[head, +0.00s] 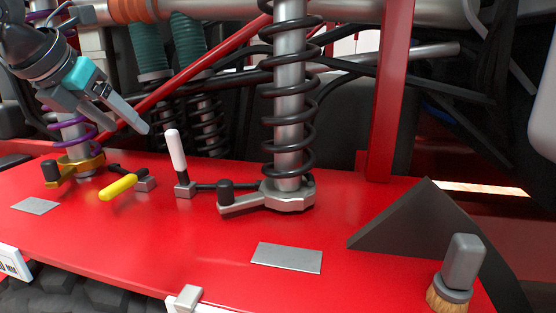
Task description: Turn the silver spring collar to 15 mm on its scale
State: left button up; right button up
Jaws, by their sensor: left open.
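The silver spring collar (288,196) sits on the red deck around the foot of the shock with the dark coil spring (288,105). Its arm reaches left and carries an upright black knob (226,188). A lever with a white handle (176,149) stands upright just left of it, its dark rod running to the collar. My left gripper (133,122) is open and empty in the air, up and left of the white handle, apart from the collar. No scale marks are readable on the collar. My right gripper is not in view.
A gold collar (82,164) with a purple spring stands at left, beside a lowered yellow handle (117,187). Grey plates (286,258) lie on the deck. A red post (391,90), a black wedge (420,222) and a brush (455,275) are at right. The front middle deck is mostly clear.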

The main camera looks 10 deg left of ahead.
aim_at(268, 195)
jog(key=k+j, duration=0.1)
jog(key=k, duration=1.4)
jog(key=j, duration=0.05)
